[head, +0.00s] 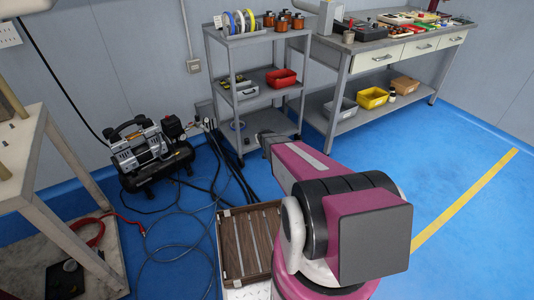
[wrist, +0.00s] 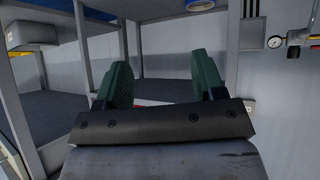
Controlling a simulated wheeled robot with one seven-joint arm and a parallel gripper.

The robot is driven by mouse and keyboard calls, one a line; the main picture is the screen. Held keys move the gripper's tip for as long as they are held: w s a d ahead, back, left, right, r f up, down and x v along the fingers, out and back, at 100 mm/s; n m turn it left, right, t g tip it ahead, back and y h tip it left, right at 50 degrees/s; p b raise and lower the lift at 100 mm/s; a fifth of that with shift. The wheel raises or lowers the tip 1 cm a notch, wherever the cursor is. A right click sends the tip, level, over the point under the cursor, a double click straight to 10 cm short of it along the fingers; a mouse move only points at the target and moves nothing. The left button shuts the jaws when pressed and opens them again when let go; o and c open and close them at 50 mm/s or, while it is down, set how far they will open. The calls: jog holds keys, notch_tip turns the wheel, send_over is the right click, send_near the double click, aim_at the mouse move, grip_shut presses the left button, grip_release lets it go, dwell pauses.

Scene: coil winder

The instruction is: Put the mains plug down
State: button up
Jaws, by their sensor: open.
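My gripper (wrist: 163,80) shows in the wrist view with its two green fingers spread wide apart. No plug shows between the fingers. A small strip of orange-red shows low between them, too little to tell what it is. In the head view my arm reaches away from me toward the shelf cart, and its far end is a dark shape (head: 268,138) whose fingers I cannot make out. I cannot pick out the mains plug in either view. A wall socket (head: 194,65) is on the grey wall left of the cart.
The grey shelf cart (head: 257,100) stands beyond my arm, with spools, jars and a red bin. A compressor (head: 150,150) stands left of it, with hoses and cables over the blue floor. A slatted wooden crate (head: 245,245) is beside my arm. The right floor is clear.

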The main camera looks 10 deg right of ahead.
jog(key=s+a+r+g, duration=0.1)
jog(key=s+r+g, duration=0.2)
jog(key=s+r, duration=0.3)
jog(key=s+a+r+g, duration=0.2)
jog(key=s+r, duration=0.4)
jog(key=s, duration=0.9)
jog(key=s+a+r+g+y, duration=0.1)
jog(key=s+r+g, duration=0.4)
jog(key=s, duration=0.6)
notch_tip(320, 180, up, 2)
jog(key=shift+s+a+r, duration=0.1)
jog(key=shift+s+a, duration=0.1)
jog(key=shift+a, duration=0.55)
